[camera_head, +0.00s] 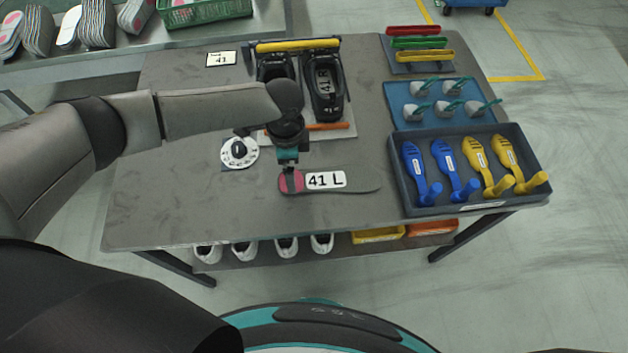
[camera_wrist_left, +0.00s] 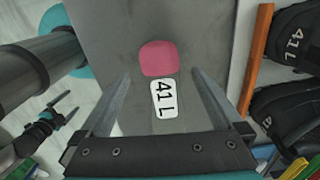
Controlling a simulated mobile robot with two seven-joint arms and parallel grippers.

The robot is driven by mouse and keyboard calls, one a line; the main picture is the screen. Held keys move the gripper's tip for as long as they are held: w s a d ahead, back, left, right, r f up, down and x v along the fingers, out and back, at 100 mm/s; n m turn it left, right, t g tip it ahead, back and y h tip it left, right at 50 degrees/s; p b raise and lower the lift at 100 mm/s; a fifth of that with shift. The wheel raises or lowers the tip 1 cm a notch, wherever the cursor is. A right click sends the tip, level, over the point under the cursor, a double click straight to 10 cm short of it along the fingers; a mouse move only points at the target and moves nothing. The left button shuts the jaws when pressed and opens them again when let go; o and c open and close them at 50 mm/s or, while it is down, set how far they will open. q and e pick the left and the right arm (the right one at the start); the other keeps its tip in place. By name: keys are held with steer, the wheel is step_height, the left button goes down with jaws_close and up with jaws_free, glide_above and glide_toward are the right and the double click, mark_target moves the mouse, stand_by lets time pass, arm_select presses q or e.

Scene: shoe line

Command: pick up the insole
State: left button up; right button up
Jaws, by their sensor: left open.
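The insole (camera_head: 358,181) lies flat on the grey table, with a pink heel pad at its left end and a white "41 L" label. My left gripper (camera_head: 288,166) is over its heel end in the head view. In the left wrist view the pink pad (camera_wrist_left: 159,58) and label show between the two spread fingers of my left gripper (camera_wrist_left: 160,74), which is open and holds nothing. The gripper body hides the lower part of that view. A small dark gripper, seemingly my right one (camera_wrist_left: 58,114), shows at the left edge of the wrist view, too small to read.
A dark tray (camera_head: 478,209) with blue and yellow shoe forms stands right of the insole. A white dial (camera_head: 239,152) lies to the left. Black shoes (camera_head: 323,88) sit in a holder behind, with an orange bar (camera_head: 328,126) before them. The table's front strip is clear.

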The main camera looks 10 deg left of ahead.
arm_select(q)
step_height(320, 180, down, 5)
steer(key=shift+b, duration=0.7)
steer(key=c, duration=1.3)
steer(key=shift+o, duration=0.2)
steer(key=shift+r, duration=0.1)
